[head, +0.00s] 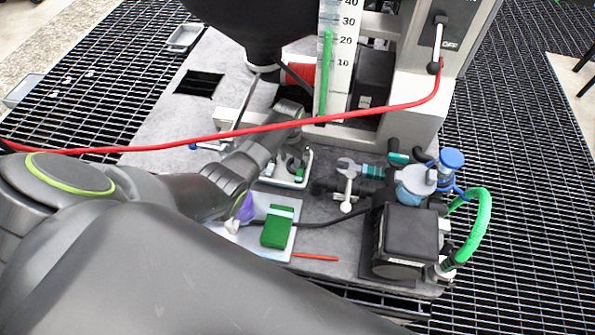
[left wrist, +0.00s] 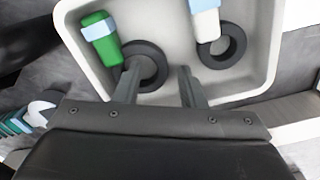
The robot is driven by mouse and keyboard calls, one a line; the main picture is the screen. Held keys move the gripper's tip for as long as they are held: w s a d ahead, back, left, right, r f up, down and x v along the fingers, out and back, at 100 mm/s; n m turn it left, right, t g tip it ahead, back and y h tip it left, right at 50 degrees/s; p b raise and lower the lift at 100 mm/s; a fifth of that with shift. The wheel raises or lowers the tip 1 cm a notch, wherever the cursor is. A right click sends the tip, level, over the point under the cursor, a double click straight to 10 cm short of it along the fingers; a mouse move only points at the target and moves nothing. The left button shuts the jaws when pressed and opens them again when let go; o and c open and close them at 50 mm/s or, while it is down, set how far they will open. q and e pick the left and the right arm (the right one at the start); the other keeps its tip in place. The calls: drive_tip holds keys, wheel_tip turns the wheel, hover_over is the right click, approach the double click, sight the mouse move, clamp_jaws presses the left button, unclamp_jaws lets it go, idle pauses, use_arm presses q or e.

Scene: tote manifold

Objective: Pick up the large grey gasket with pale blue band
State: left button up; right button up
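A white tray (left wrist: 272,60) fills the top of the left wrist view and also shows in the head view (head: 305,168). Two dark grey rings lie in it: a left ring (left wrist: 150,52) and a right ring (left wrist: 234,47). The left one looks slightly larger. My right gripper is not in view.
The tray also holds a green piece (left wrist: 103,42) and a white piece (left wrist: 206,22), both with pale blue parts. A red cable (head: 350,114) crosses above the bench.

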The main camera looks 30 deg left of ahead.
sight(290, 161)
use_arm(q)
clamp_jaws()
drive_tip(key=shift+r, duration=0.1)
idle(0.3)
wheel_tip(290, 161, up, 10)
drive_tip(key=p, duration=0.1)
idle(0.4)
